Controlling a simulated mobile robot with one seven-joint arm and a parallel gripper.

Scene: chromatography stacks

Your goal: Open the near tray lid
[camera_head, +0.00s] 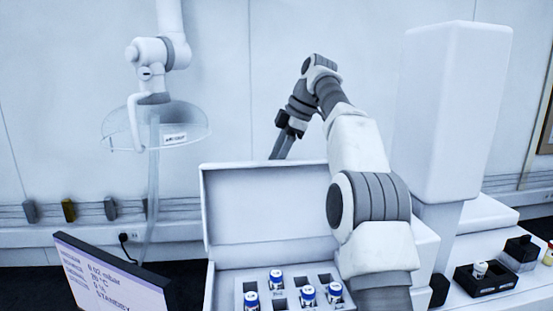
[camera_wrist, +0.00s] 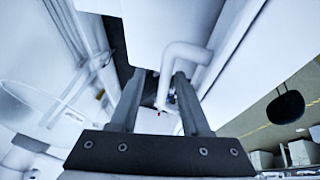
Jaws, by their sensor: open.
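The tray (camera_head: 224,290) stands low in the middle of the head view. Its white lid (camera_head: 265,205) stands raised, close to upright, at the back of the tray. Several blue-capped vials (camera_head: 308,293) sit in the rack inside, with some slots empty. My gripper (camera_head: 277,152) is at the lid's top edge, its finger ends partly hidden by the lid. In the wrist view my gripper (camera_wrist: 159,76) has its two fingers apart. A white bent bar (camera_wrist: 183,52) shows between and beyond the fingers; whether they touch it I cannot tell.
A clear extraction hood (camera_head: 155,127) hangs at the left, above a tilted display screen (camera_head: 110,280). A tall white column (camera_head: 452,110) stands at the right. A black holder (camera_head: 486,280) with a vial sits at the lower right. My arm covers the tray's right side.

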